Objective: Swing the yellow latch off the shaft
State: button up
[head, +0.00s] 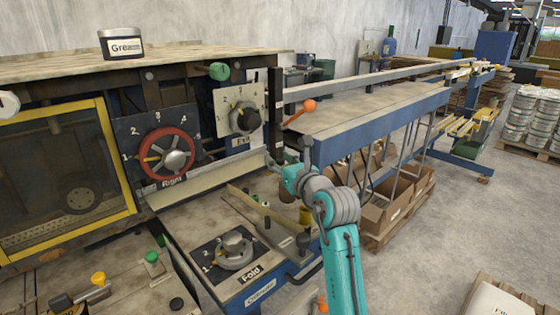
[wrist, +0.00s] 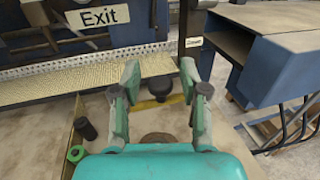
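My gripper (wrist: 160,72) is open in the wrist view, with its two green-grey fingers spread apart. No contact between the fingers and the latch is clear. In the head view my gripper (head: 282,172) is over the right end of the machine's front table, by the end of the pale roller. There the latch is not clearly seen behind my gripper. I cannot make out the shaft clearly in either view.
A black post (head: 275,110) and an orange-knobbed lever (head: 300,112) stand behind my gripper. The blue-sided outfeed table (head: 370,115) is to the right. A green knob (wrist: 75,153) and a dark cylinder (wrist: 85,129) are left of my fingers. The Fold dial (head: 233,245) is nearer the front.

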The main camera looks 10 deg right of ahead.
jog(key=v, duration=1.2)
dwell(0.3)
jog(key=w+y, duration=0.1)
jog(key=d+n+g+y, duration=0.1)
jog(key=w+n+y, duration=0.1)
jog(key=shift+w+d+f+g, duration=0.3)
jog(key=shift+w+d+g, duration=0.05)
jog(key=shift+d+g, duration=0.05)
jog(key=shift+w+d+r+n+g+y, duration=0.15)
jog(key=shift+d+n+g+y, duration=0.2)
jog(key=shift+n+y, duration=0.35)
jog(key=shift+w+d+r+n+g+y, duration=0.1)
jog(key=shift+d+r+n+g+y, duration=0.25)
jog(key=shift+y, duration=0.55)
jog(key=x, duration=1)
jog(key=shift+w+a+f, duration=0.1)
jog(key=shift+w, duration=0.15)
jog(key=shift+c, duration=0.2)
grip_shut()
